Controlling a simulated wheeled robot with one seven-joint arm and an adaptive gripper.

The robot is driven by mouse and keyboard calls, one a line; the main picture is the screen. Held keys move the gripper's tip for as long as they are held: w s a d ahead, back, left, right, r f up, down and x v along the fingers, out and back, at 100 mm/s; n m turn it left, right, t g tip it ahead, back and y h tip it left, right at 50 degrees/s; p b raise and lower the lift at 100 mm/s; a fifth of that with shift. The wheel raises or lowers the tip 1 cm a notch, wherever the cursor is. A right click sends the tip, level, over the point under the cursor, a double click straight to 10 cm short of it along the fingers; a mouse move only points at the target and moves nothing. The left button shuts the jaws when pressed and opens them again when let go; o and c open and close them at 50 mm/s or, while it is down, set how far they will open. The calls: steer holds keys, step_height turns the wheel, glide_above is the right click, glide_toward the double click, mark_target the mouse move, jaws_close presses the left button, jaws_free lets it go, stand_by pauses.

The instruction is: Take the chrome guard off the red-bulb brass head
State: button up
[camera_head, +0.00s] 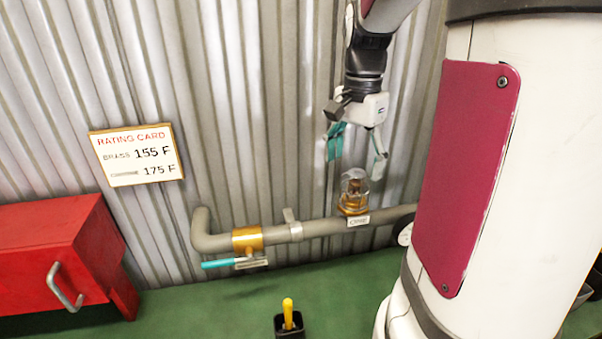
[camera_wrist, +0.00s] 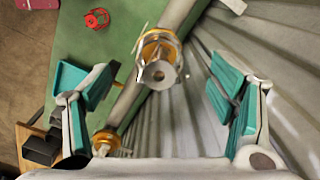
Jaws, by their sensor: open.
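A brass head (camera_head: 354,203) stands upright on the grey pipe, with a shiny, see-through chrome guard (camera_head: 355,182) around its upper part. The bulb's colour cannot be made out. In the wrist view the brass head (camera_wrist: 157,38) appears end-on, with the shiny guard (camera_wrist: 140,46) around it and a round metal disc facing me. My gripper (camera_head: 357,154) is above the head, pointing down, open and empty. In the wrist view my gripper (camera_wrist: 160,97) has its teal-padded fingers wide apart, left and right, with the head showing beyond the gap. No finger appears to touch the guard.
The grey pipe (camera_head: 330,227) runs along the corrugated wall. It carries a brass valve (camera_head: 247,239) with a teal lever and a gauge (camera_head: 405,233). A small label (camera_head: 358,220) sits below the head. A red cabinet (camera_head: 50,255) and black holder (camera_head: 289,327) stand on the green surface.

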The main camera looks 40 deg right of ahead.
mark_target(350, 197)
step_height(350, 197, down, 8)
steer(key=shift+f, duration=0.2)
stand_by(0.3)
steer(key=c, duration=1.3)
steer(key=o, duration=0.5)
steer(key=c, duration=0.5)
steer(key=shift+o, duration=0.2)
steer(key=shift+r, duration=0.1)
steer(key=shift+r+p, duration=0.1)
steer(key=shift+p, duration=0.2)
steer(key=shift+r, duration=0.45)
steer(key=shift+r+p, duration=0.65)
steer(key=shift+r, duration=0.05)
